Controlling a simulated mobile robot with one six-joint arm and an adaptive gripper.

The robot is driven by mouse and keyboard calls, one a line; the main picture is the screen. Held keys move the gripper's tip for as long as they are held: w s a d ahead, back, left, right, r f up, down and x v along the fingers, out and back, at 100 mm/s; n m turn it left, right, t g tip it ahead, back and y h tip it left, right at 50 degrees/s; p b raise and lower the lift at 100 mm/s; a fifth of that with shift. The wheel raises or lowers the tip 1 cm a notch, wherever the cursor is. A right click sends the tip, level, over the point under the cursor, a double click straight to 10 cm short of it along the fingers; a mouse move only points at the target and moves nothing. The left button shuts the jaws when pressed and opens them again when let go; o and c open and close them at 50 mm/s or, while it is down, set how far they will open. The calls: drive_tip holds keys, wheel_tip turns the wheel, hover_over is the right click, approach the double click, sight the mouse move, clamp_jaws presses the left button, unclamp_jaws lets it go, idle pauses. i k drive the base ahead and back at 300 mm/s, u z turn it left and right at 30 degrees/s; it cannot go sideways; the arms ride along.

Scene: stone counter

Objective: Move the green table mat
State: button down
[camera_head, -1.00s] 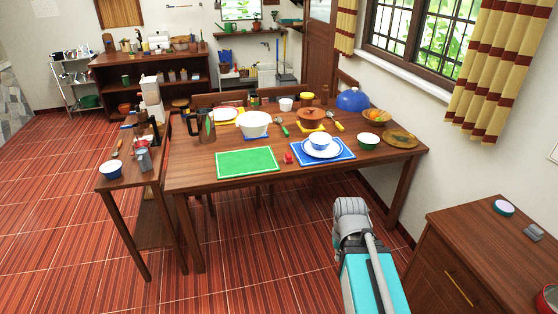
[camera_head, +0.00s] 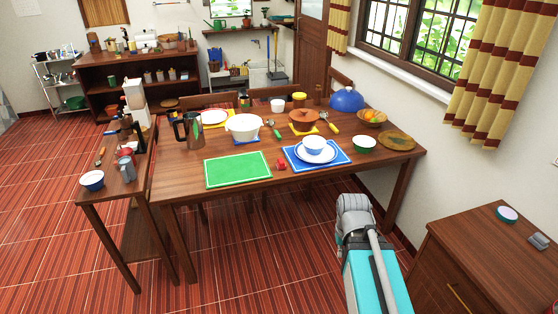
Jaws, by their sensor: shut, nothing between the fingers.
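The green table mat (camera_head: 237,171) lies flat on the wooden dining table (camera_head: 185,182), near its front edge and left of centre. Nothing rests on the mat. A small red object (camera_head: 281,163) sits just to its right, apart from it. A blue mat (camera_head: 340,157) farther right bears a plate and a blue-and-white bowl (camera_head: 314,145). My arm (camera_head: 355,217) shows folded at the bottom right, in front of the table and well away from the green mat. My gripper's fingers do not show.
A white pot (camera_head: 243,127) stands behind the mat and a dark jug (camera_head: 189,130) behind its left corner. A narrow side table (camera_head: 120,190) stands at the left, a wooden cabinet (camera_head: 455,245) at the right. The floor in front of the table is open.

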sight(226, 171)
drive_tip(key=i, duration=1.4)
drive_tip(key=u, duration=0.1)
